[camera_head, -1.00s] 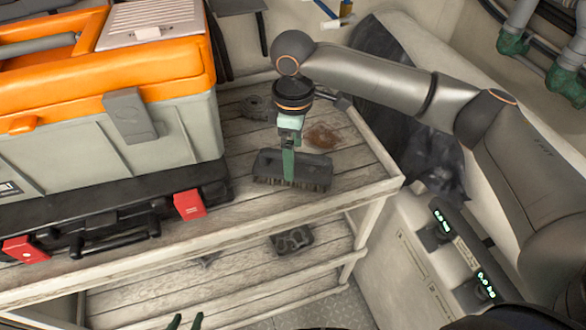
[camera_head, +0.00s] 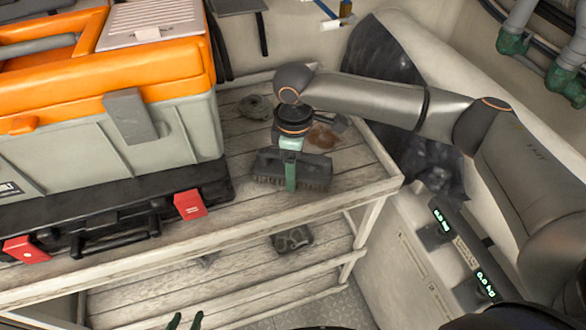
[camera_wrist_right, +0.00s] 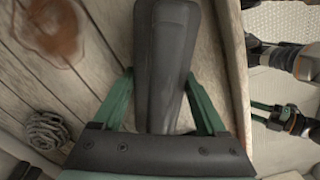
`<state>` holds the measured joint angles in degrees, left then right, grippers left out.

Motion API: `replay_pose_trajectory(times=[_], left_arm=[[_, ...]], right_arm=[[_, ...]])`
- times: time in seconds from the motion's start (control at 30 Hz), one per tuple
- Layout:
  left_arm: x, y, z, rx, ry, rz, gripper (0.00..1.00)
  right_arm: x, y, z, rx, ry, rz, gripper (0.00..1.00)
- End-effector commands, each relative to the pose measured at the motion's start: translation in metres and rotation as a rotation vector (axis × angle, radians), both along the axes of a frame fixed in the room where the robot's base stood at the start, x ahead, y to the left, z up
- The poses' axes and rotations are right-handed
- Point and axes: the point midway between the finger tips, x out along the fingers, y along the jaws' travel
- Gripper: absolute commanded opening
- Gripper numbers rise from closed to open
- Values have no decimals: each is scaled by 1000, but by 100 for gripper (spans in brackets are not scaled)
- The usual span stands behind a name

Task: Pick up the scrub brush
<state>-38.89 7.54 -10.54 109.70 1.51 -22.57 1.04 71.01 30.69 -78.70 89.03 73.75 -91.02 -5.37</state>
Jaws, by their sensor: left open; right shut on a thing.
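The scrub brush (camera_head: 316,172) is a dark grey block with bristles below, near the front edge of the upper wooden shelf. My right gripper (camera_head: 291,178) comes down on it from above, its green fingers across the narrow width of the block. In the right wrist view the brush (camera_wrist_right: 166,60) fills the space between the two fingertips (camera_wrist_right: 160,80), which touch its sides. I cannot tell whether the bristles still rest on the boards. My left gripper (camera_head: 184,321) shows only its green fingertips at the bottom edge, apart and empty; it also shows in the right wrist view (camera_wrist_right: 258,113).
An orange and grey toolbox (camera_head: 165,75) on a black case (camera_head: 120,220) fills the shelf's left side. A dark coil (camera_head: 256,107) and a brown patch (camera_head: 322,137) lie behind the brush. A small dark object (camera_head: 292,239) sits on the lower shelf (camera_head: 200,295).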

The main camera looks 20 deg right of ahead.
Motion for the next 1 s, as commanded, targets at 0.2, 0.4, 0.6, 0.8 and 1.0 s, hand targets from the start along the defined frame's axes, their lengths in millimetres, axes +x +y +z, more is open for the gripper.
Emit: replay_pose_trajectory(times=[0.2,0.4,0.6,0.8,1.0], left_arm=[[0,0,0,0,0,0,50],[0,0,0,0,0,0,50],[0,0,0,0,0,0,50],[0,0,0,0,1,0,50],[0,0,1,0,1,0,50]], right_arm=[[0,0,0,1,0,0,36],[0,0,1,1,0,1,13],[0,0,1,1,-2,0,10],[1,1,7,1,-2,0,10],[1,1,34,3,-5,0,10]])
